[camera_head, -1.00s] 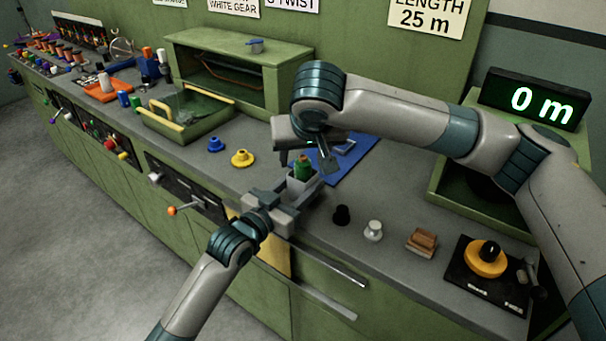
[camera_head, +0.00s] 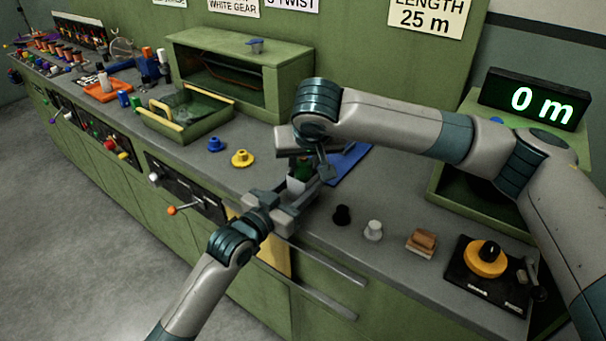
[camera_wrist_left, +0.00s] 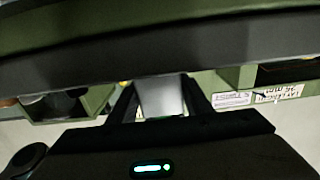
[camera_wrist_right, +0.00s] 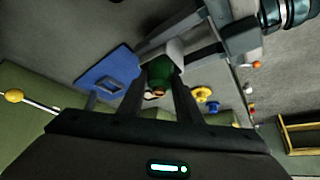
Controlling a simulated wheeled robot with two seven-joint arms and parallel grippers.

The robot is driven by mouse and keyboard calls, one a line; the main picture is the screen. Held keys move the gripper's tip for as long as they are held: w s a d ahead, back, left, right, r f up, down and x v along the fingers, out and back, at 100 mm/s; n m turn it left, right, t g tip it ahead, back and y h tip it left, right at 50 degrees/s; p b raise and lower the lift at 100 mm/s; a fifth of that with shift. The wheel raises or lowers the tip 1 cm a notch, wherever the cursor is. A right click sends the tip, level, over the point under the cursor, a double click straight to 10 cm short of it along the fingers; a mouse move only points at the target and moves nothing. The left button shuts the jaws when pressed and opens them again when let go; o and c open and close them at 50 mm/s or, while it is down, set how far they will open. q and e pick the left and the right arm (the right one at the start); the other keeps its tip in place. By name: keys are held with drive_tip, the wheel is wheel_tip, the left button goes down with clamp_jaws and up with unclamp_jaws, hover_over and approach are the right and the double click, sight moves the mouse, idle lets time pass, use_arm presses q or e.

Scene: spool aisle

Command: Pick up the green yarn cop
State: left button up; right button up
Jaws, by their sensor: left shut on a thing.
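The green yarn cop (camera_head: 304,168) stands in a small white holder (camera_head: 296,185), mostly hidden in the head view by my right gripper. My left gripper (camera_head: 290,196) is shut on the white holder, which shows between its fingers in the left wrist view (camera_wrist_left: 160,97). My right gripper (camera_head: 312,165) is just above the cop. In the right wrist view my right gripper's fingers (camera_wrist_right: 158,98) are apart, with the green cop (camera_wrist_right: 160,76) between and beyond their tips. I cannot tell whether they touch it.
Yellow (camera_head: 242,158) and blue (camera_head: 215,144) flanged pieces stand left, near a green tray (camera_head: 185,128).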

clamp_jaws()
drive_tip(key=shift+r, duration=0.15)
wheel_tip(320, 180, up, 10)
drive_tip(key=shift+f, duration=0.1)
idle(0.3)
use_arm(q)
drive_tip(key=o, duration=1.1)
drive_tip(key=shift+o, duration=0.2)
